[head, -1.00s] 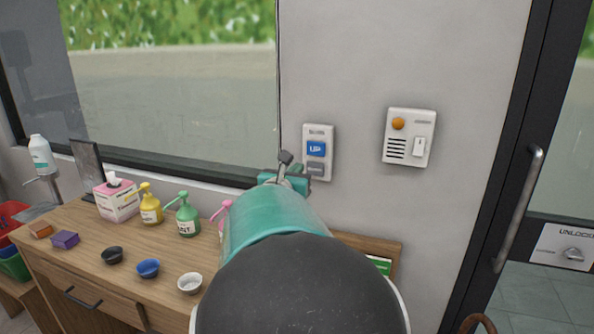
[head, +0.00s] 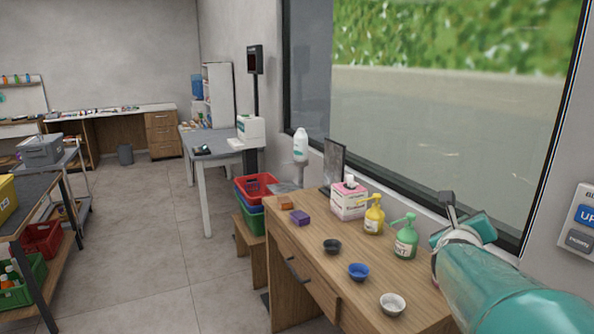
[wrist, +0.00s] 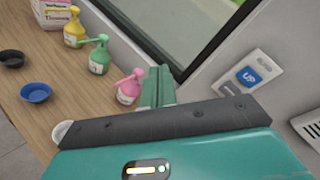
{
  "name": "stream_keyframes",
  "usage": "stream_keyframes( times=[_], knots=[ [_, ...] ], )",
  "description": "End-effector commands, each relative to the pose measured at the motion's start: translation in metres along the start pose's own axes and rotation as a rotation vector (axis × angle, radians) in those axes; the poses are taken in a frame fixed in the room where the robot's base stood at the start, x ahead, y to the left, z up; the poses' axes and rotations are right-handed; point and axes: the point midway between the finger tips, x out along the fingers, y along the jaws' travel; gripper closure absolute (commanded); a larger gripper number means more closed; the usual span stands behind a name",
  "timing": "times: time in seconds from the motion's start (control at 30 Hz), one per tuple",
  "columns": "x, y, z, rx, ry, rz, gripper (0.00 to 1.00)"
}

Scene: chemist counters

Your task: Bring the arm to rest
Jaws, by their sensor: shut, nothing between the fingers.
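My gripper (head: 452,218) is at the right of the head view, at the end of my teal arm, raised in front of the window wall beside the wooden counter (head: 285,258). In the wrist view my gripper (wrist: 157,88) shows its teal fingers together with nothing between them. It is close to the pink pump bottle (wrist: 129,88) in that picture; whether it touches anything I cannot tell, but no contact shows. The wall switch with the blue UP button (wrist: 249,75) is to its right, apart from it.
On the counter stand a green pump bottle (head: 405,240), a yellow pump bottle (head: 374,217), a tissue box (head: 348,200) and small bowls, one blue (head: 358,271). Stacked baskets (head: 256,188) stand beyond it. Tiled floor (head: 180,245) lies open at left, beside a cart (head: 58,190).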

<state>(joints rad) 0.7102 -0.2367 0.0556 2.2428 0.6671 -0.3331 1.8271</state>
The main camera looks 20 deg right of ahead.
Motion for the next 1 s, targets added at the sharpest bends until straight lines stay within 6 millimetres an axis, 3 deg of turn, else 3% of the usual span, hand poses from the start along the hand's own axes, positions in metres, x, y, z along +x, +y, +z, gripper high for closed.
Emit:
stream_keyframes(
  times=[0.03,0.1,0.2,0.33,0.43,0.6,0.7,0.83,1.0],
  knots=[
    [-0.017,0.028,0.018,-0.147,-0.044,0.094,1.0],
    [-0.043,0.065,0.035,-0.387,-0.113,0.222,1.0],
    [-0.086,0.113,0.049,-0.734,-0.239,0.383,1.0],
    [-0.149,0.164,0.051,-1.19,-0.447,0.548,1.0],
    [-0.198,0.192,0.04,-1.539,-0.637,0.643,1.0],
    [-0.273,0.216,0.002,-2.097,-1.005,0.739,1.0],
    [-0.303,0.219,-0.021,-2.347,-1.2,0.761,1.0],
    [-0.322,0.216,-0.04,-2.528,-1.358,0.768,1.0],
    [-0.326,0.215,-0.045,-2.576,-1.4,0.772,1.0]
  ],
)
